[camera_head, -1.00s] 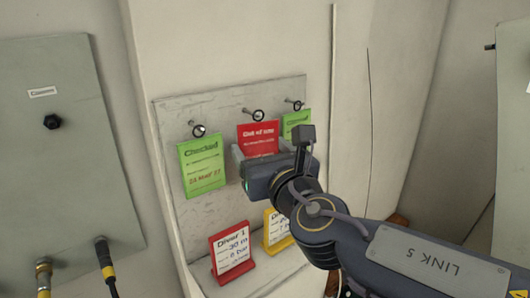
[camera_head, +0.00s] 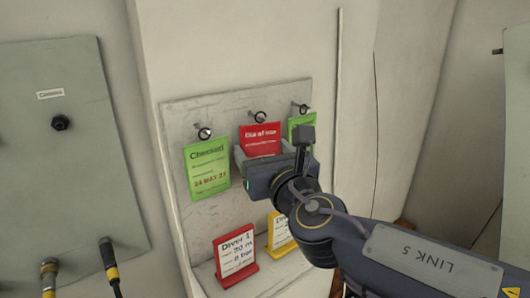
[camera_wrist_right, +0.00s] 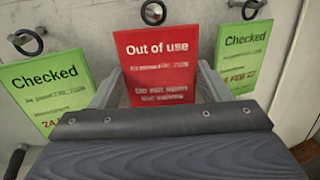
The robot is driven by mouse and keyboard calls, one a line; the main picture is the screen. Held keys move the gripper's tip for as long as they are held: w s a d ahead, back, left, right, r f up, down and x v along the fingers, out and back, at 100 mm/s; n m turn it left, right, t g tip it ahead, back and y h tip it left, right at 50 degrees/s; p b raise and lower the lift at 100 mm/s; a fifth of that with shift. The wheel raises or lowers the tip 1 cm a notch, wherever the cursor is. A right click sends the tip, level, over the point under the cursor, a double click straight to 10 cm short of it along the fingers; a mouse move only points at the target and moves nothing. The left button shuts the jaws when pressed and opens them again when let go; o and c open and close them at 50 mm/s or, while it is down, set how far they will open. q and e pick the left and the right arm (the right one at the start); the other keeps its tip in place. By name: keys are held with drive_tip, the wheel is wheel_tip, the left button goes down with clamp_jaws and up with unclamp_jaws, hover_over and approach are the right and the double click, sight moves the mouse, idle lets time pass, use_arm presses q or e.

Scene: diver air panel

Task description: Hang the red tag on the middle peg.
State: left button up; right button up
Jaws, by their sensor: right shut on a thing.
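The red tag (camera_head: 261,139), reading "Out of use", is upright in front of the grey board, just below the middle peg (camera_head: 260,117). In the right wrist view the red tag (camera_wrist_right: 157,65) stands between the fingers of my right gripper (camera_wrist_right: 158,88), which is shut on its sides. The middle peg's dark ring (camera_wrist_right: 153,12) shows right at the tag's top edge. I cannot tell whether the tag's hole is around the peg. My right gripper (camera_head: 263,155) hides the tag's lower part in the head view. My left gripper is not in view.
A green "Checked" tag (camera_head: 207,168) hangs at the left peg, another (camera_head: 298,122) at the right peg, both close to my gripper. Below, a red Diver 1 card (camera_head: 235,255) and a yellow card (camera_head: 279,233) stand on a ledge. A grey panel (camera_head: 65,150) is at left.

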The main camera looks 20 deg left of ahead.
drive_tip(key=shift+f+b, duration=0.25)
drive_tip(key=shift+b, duration=0.15)
idle(0.5)
drive_tip(key=o, duration=1)
